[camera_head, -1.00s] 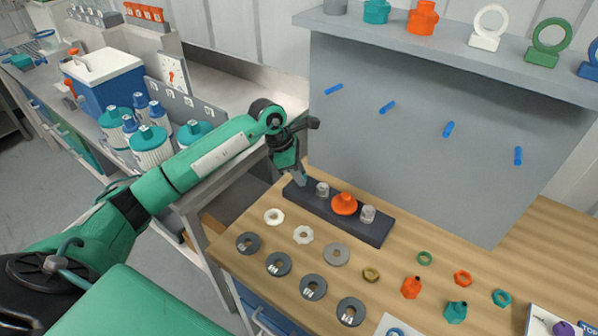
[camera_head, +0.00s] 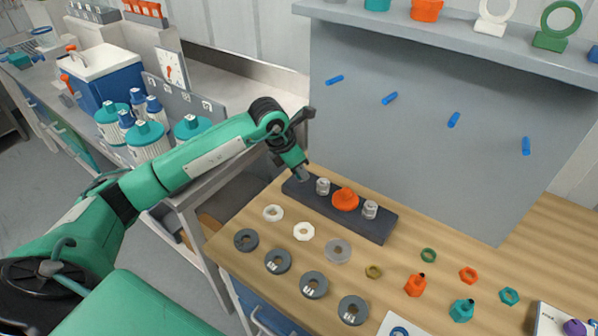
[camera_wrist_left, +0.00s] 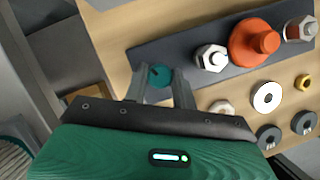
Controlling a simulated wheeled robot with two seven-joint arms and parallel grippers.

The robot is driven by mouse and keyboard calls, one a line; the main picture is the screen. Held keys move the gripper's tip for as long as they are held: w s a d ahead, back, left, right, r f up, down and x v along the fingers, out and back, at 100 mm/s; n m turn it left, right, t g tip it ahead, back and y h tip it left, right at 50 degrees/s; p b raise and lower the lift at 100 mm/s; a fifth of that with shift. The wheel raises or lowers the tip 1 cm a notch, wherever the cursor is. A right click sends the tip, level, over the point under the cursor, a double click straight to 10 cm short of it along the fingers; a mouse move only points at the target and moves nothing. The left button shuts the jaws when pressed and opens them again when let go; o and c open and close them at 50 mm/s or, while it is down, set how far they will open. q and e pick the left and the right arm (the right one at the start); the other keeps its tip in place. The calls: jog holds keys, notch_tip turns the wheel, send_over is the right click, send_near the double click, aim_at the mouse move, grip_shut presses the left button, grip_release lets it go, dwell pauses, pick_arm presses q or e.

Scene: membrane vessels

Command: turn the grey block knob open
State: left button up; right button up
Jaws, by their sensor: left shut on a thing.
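A long dark grey block (camera_head: 372,226) lies on the wooden table, and it also shows in the left wrist view (camera_wrist_left: 150,56). It carries an orange fitting (camera_head: 345,199) between two pale hex fittings (camera_head: 323,186). A small round teal knob (camera_wrist_left: 160,76) with a dark mark sits at the block's left end. My left gripper (camera_head: 303,177) reaches down to that end, with its fingers (camera_wrist_left: 161,82) on either side of the knob, shut on it. In the head view the gripper hides the knob. My right gripper is not in view.
Several dark rings (camera_head: 278,261), pale rings and small orange and teal fittings (camera_head: 415,285) lie on the table in front of the block. A grey panel with blue pegs (camera_head: 390,98) stands behind it. A bench with teal-capped bottles (camera_head: 148,140) stands at left.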

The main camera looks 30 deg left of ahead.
pick_arm(q)
jog(key=shift+f+n+y, duration=0.1)
jog(key=shift+n+y, duration=0.2)
jog(key=shift+n, duration=0.3)
jog(key=shift+d+n+y+b, duration=0.1)
jog(key=shift+n+y+b, duration=0.2)
jog(key=shift+n+b, duration=0.55)
jog(key=n+y+b, duration=0.1)
jog(key=n, duration=0.2)
jog(key=shift+n+t+b, duration=0.35)
jog(key=shift+t+b, duration=0.05)
jog(key=n+y+b, duration=0.2)
jog(key=n, duration=0.2)
jog(key=shift+d, duration=0.15)
jog(key=shift+n+y, duration=0.3)
jog(key=shift+n, duration=0.6)
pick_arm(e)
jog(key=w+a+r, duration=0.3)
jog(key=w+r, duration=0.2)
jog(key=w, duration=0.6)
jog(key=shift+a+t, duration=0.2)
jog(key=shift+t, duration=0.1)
pick_arm(q)
jog(key=shift+g, duration=0.3)
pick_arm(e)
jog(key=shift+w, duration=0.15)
pick_arm(q)
jog(key=o, duration=1)
jog(key=shift+b, duration=0.3)
